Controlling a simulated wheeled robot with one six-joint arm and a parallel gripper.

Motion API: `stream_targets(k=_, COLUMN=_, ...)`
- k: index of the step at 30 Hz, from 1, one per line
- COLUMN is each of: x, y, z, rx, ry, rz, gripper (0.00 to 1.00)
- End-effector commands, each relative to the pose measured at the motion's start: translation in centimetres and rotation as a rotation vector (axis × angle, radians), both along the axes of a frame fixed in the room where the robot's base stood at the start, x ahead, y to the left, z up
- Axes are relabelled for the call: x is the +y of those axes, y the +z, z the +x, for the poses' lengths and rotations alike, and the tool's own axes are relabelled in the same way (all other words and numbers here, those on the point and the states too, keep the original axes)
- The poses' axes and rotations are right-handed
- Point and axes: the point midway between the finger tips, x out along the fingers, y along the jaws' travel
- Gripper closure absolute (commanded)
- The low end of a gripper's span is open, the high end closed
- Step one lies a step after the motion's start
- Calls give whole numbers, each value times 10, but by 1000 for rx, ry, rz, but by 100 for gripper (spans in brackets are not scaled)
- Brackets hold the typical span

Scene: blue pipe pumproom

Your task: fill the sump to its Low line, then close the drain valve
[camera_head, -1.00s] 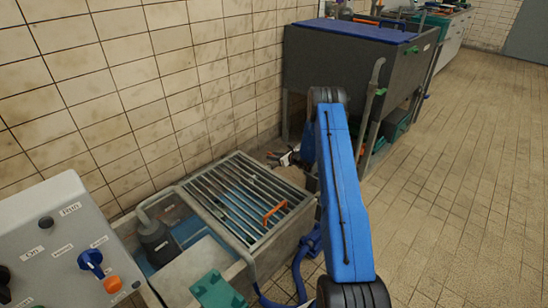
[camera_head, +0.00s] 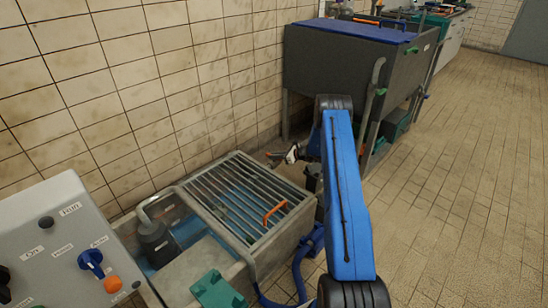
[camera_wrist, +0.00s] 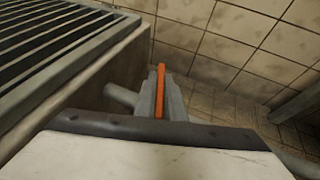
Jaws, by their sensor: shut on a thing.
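The sump (camera_head: 262,258) is a concrete tank by the tiled wall, with blue water (camera_head: 190,232) in its open part and under its metal grating (camera_head: 215,190). I cannot make out the Low line. My gripper (camera_head: 289,156) is beyond the sump's far end, low by the wall. In the wrist view an upright orange lever (camera_wrist: 160,88), apparently the drain valve's handle, is between grey jaw-like parts. A pipe stub (camera_wrist: 121,97) leaves the sump wall beside it. My gripper is shut on this lever. The valve body is mostly hidden.
A control box (camera_head: 70,250) with a blue knob and an orange button stands at the front left. A dark pump (camera_head: 155,242) sits in the sump. An orange handle (camera_head: 275,213) lies on the grating. A dark tank (camera_head: 345,70) on legs stands behind. The right floor is clear.

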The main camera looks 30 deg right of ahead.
Motion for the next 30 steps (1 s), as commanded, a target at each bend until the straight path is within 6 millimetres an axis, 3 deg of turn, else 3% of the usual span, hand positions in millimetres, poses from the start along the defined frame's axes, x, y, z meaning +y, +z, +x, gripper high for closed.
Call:
stream_targets(k=13, x=0, y=1, z=0, rx=0, ry=31, rz=0, gripper=100)
stream_targets(k=14, x=0, y=1, z=0, rx=0, ry=31, rz=0, gripper=84)
stream_targets(k=15, x=0, y=1, z=0, rx=0, ry=31, rz=0, gripper=74)
stream_targets(k=16, x=0, y=1, z=0, rx=0, ry=31, rz=0, gripper=72)
stream_targets(k=30, x=-10, y=6, z=-10, rx=1, ry=28, rz=-1, gripper=72)
